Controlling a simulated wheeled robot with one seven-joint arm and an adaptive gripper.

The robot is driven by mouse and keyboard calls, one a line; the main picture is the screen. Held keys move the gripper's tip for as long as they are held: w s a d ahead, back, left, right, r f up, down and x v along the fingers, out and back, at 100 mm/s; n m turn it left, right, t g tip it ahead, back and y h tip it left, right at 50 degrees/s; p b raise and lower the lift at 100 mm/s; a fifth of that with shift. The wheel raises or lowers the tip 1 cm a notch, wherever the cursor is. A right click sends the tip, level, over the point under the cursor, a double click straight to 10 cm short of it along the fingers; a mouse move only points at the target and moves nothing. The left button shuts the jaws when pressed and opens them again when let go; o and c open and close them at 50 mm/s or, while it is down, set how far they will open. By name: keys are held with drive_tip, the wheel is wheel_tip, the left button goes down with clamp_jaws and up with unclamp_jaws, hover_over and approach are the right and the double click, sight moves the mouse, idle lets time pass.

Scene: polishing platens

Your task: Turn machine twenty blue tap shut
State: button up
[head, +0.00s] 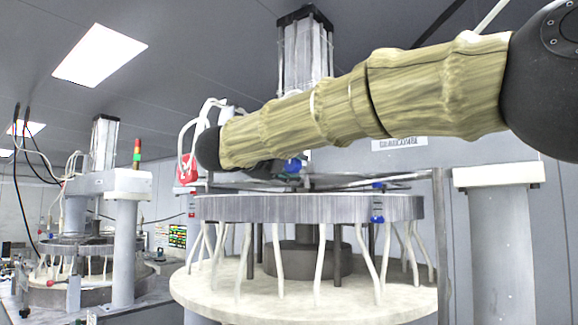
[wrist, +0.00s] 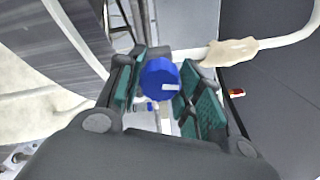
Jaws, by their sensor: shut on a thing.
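In the wrist view, a round blue tap (wrist: 158,76) with a small white mark on its face sits between the two teal-padded fingers of my gripper (wrist: 164,80). The fingers are shut on it, one on each side. In the head view, a blue tap (head: 293,165) shows just under my sleeved arm, above the platen. My gripper is mostly hidden behind the arm there. Another blue fitting (head: 377,217) is on the rim of the grey upper platen (head: 310,207). I cannot read a machine number.
White hoses hang from the upper platen to the pale lower platen (head: 330,300). A white hose (wrist: 265,44) passes right of my gripper. A grey post (head: 500,240) stands at the right. A second machine (head: 125,230) stands at the left.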

drive_tip(key=shift+w+d+f+n, duration=0.1)
drive_tip(key=shift+f+n, duration=0.15)
drive_tip(key=shift+n, duration=0.55)
drive_tip(key=o, duration=0.9)
drive_tip(key=shift+d, duration=0.1)
drive_tip(key=shift+o, duration=0.7)
drive_tip(key=shift+w+d, duration=0.1)
drive_tip(key=shift+d, duration=0.1)
drive_tip(key=shift+s+a+r, duration=0.2)
drive_tip(key=shift+s+a, duration=0.05)
drive_tip(key=shift+a, duration=0.1)
drive_tip(key=v, duration=1.1)
drive_tip(key=shift+s, duration=0.2)
drive_tip(key=shift+a+f, duration=0.1)
